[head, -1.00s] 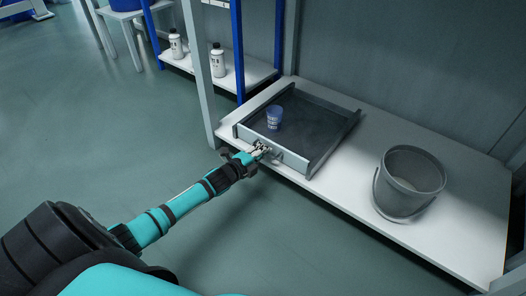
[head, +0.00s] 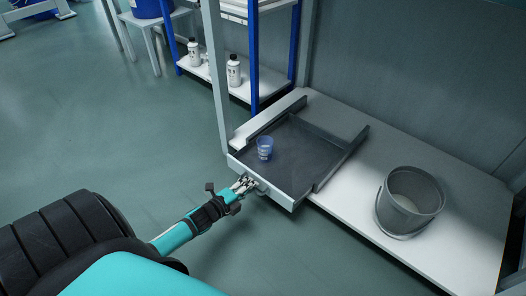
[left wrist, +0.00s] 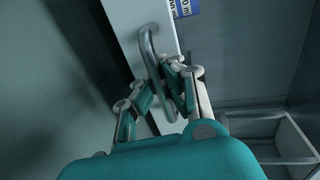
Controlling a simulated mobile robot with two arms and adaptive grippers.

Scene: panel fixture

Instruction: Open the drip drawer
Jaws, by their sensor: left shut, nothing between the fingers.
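The drip drawer (head: 307,153) is a shallow dark-floored tray with a pale front. It stands partly out of its side rails, its front beyond the shelf edge. The drawer's curved metal handle (left wrist: 147,42) shows in the left wrist view. My left gripper (head: 245,184) is at the handle, its fingers shut with nothing between them. In the left wrist view the fingertips (left wrist: 172,70) overlap the handle loop; whether they touch it I cannot tell. My right gripper is not in view.
A grey bucket (head: 409,202) stands on the white shelf (head: 352,220) to the right of the drawer. A grey post (head: 216,75) rises at the shelf's left. White bottles (head: 234,71) stand on a rack behind. The floor before the drawer is clear.

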